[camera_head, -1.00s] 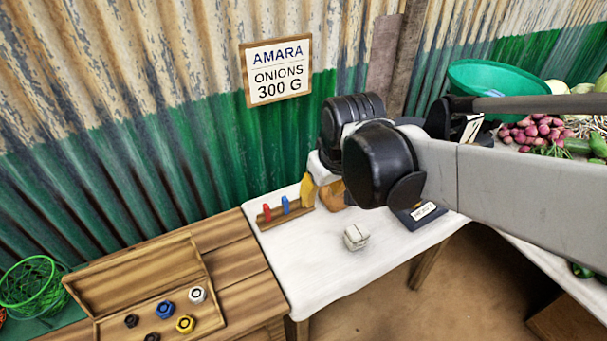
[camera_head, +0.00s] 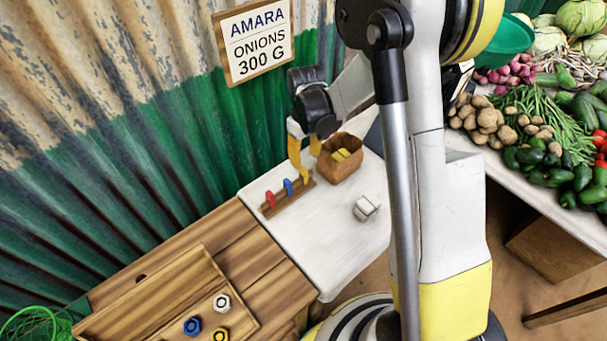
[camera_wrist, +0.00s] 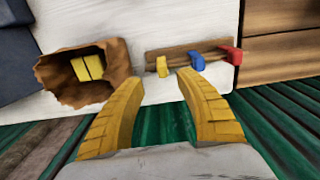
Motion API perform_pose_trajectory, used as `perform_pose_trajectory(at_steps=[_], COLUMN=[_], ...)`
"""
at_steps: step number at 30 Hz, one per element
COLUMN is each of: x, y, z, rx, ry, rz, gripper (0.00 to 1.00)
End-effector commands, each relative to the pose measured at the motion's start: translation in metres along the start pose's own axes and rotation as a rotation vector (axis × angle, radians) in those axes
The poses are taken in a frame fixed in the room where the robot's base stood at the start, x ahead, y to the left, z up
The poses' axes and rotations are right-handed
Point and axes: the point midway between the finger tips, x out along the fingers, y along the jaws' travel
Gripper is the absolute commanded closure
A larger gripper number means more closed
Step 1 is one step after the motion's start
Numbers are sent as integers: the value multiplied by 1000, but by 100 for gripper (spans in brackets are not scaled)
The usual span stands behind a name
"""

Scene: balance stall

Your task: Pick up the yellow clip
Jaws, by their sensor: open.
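The yellow clip (camera_head: 305,175) stands at one end of a wooden rail (camera_head: 285,199), which also bears a blue clip (camera_head: 288,187) and a red clip (camera_head: 270,198). In the wrist view the yellow clip (camera_wrist: 162,66) is the leftmost of the three, beyond and between my fingertips. My gripper (camera_head: 304,152) is open, its yellow fingers pointing down near the yellow clip. In the wrist view my gripper (camera_wrist: 160,78) shows nothing held between its fingers. I cannot tell the exact gap between fingertips and clip.
A brown paper bag (camera_head: 339,168) with yellow blocks inside stands close beside the rail. A pale bundle (camera_head: 366,207) lies on the white tabletop (camera_head: 322,262). The corrugated wall (camera_head: 150,130) rises close behind. A wooden box (camera_head: 160,300) holds coloured nuts.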

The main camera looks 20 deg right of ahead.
Motion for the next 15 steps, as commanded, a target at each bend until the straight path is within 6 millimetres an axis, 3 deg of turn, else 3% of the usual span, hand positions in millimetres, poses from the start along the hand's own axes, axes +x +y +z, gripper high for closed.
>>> perform_pose_trajectory(at_steps=[15], x=[65], y=[-4], z=[-2], rx=[1], ry=[1], rz=[0], gripper=[59])
